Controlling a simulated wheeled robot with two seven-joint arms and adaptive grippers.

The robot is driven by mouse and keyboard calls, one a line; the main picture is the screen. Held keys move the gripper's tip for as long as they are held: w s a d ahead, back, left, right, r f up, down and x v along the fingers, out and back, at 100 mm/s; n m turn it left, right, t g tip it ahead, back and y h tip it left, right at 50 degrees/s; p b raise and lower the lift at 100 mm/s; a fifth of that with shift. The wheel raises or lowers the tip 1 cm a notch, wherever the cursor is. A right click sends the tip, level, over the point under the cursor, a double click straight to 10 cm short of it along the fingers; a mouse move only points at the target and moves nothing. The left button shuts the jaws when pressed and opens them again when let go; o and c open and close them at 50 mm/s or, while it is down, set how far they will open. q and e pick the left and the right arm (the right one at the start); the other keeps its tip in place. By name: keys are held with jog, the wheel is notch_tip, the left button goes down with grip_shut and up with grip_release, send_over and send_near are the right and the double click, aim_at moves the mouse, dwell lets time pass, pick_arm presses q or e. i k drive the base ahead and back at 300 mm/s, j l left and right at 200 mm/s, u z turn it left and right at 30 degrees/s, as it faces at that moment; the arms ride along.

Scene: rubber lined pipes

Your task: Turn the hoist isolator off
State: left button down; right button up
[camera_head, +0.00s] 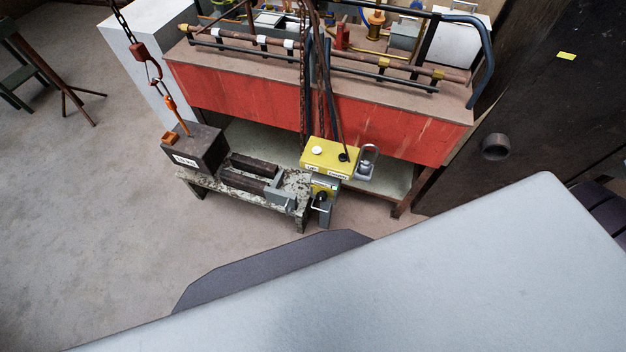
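A yellow control box (331,155) with a white button, a black button and small labels is in the middle of the head view, in front of the red bench. A grey shackle-like fitting (367,163) is at its right end. Below it is a smaller yellow and grey unit (322,188) with a green-marked label and a metal loop or handle. Either could be the hoist isolator; the labels are too small to read, and I cannot tell its switch position. Neither of my grippers is in view.
A low worn stand (235,188) carries a dark weight block (195,148) hooked to a hoist chain (137,46). Behind stands a red-fronted bench (300,112) with pipes. A dark panel (550,110) is at right. Floor at left (80,200) is open.

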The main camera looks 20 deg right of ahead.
aim_at(322, 197)
jog(key=z, duration=0.75)
